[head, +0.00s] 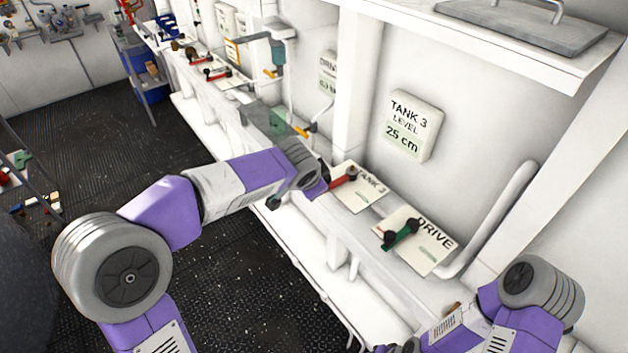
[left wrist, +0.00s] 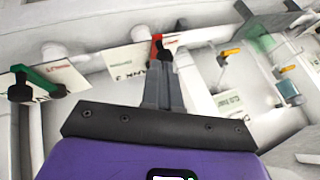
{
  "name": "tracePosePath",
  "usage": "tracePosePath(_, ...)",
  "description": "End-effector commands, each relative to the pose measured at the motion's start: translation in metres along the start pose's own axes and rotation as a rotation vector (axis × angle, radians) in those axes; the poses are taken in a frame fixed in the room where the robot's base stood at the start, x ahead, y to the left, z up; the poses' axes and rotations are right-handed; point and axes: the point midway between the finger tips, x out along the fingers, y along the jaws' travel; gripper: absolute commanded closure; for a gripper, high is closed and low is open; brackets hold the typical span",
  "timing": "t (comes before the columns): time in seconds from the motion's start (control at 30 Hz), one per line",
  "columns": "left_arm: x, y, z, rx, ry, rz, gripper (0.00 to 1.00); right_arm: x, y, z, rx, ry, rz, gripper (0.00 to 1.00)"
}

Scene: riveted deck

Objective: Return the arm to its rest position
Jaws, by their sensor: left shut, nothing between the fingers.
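My left arm reaches from the left across the head view to the valve ledge. Its gripper (left wrist: 163,72) shows in the left wrist view with its fingers together and nothing between them. The fingertips lie close in the picture to the red lever (head: 341,182) on the TANK 3 plate (head: 368,190); I cannot tell whether they touch. The red lever also shows in the left wrist view (left wrist: 156,46). In the head view the wrist hides the left fingers. My right arm is at the lower right; its fingers are not visible.
A green lever (head: 404,232) stands on the DRIVE plate (head: 435,250), right of the red lever. A TANK 3 level sign (head: 412,125) reading 25 cm is on the wall above. A clear tank with a greenish bottom (head: 270,118) is beyond the wrist. Dark floor lies open at left.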

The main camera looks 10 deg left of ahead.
Motion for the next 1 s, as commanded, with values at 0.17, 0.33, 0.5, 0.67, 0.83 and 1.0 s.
tracePosePath(0.17,0.001,0.001,0.0,0.001,-0.001,0.001,1.0,0.001,0.0,0.0,0.0,0.0,0.0,0.45)
tracePosePath(0.33,0.001,0.001,0.0,0.0,-0.001,0.002,1.0,0.001,0.0,0.0,0.0,0.0,0.0,0.45)
tracePosePath(0.5,0.014,0.011,0.006,-0.012,-0.008,0.028,1.0,0.003,0.001,0.0,0.0,0.0,0.0,0.45)
tracePosePath(0.67,0.074,0.062,0.036,-0.092,-0.034,0.161,1.0,0.015,0.006,-0.001,0.0,-0.001,0.0,0.45)
tracePosePath(0.83,0.153,0.151,0.096,-0.294,-0.09,0.357,1.0,0.034,0.013,-0.001,0.0,0.0,0.0,0.45)
tracePosePath(1.0,0.21,0.245,0.17,-0.577,-0.191,0.502,1.0,0.054,0.02,-0.002,0.0,0.0,0.0,0.45)
